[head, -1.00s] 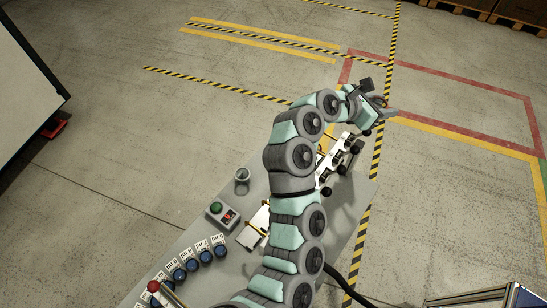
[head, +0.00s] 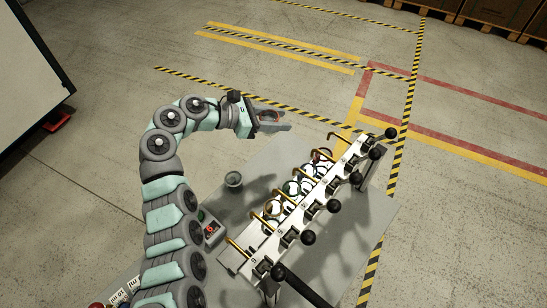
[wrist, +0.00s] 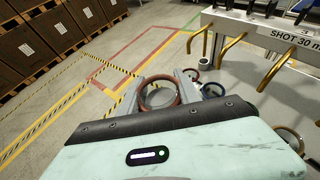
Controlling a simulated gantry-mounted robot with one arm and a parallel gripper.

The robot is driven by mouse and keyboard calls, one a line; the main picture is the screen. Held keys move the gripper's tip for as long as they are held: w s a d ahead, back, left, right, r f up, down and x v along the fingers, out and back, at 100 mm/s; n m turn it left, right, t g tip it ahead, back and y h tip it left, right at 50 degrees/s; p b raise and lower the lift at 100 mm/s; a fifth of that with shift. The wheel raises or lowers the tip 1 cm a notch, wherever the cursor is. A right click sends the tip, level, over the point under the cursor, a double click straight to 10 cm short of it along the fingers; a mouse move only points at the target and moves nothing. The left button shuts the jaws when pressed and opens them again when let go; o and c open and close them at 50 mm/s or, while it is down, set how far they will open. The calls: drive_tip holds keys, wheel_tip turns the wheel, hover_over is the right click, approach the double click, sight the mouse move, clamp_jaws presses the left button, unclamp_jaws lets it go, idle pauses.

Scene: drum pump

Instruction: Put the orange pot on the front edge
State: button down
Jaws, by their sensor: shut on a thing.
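The orange pot (wrist: 160,93), a round cup with an orange rim, shows in the wrist view between the fingers of my gripper (wrist: 162,90). The gripper is shut on it. In the head view my gripper (head: 272,119) is held out over the far left corner of the grey table (head: 335,255), left of the dispensing rack. There the pot is mostly hidden by the fingers, with only a little reddish-orange showing. Whether the pot is over the table top or beyond its edge, I cannot tell.
The rack (head: 312,205) with brass spouts and black-knobbed levers crosses the table. Several pots with coloured rims stand under the spouts, including a green-rimmed one (head: 291,188).

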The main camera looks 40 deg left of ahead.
sight(277, 158)
wheel_tip(277, 158, down, 14)
drive_tip(key=b, duration=0.3)
drive_tip(key=shift+f+b, duration=0.25)
drive_tip(key=shift+b, duration=0.1)
drive_tip(key=shift+r, duration=0.1)
drive_tip(key=c, duration=0.9)
unclamp_jaws()
drive_tip(key=shift+f, duration=0.2)
drive_tip(key=shift+o, duration=0.2)
drive_tip(key=shift+r, duration=0.15)
drive_tip(key=p+v, duration=0.3)
drive_tip(key=v, duration=0.9)
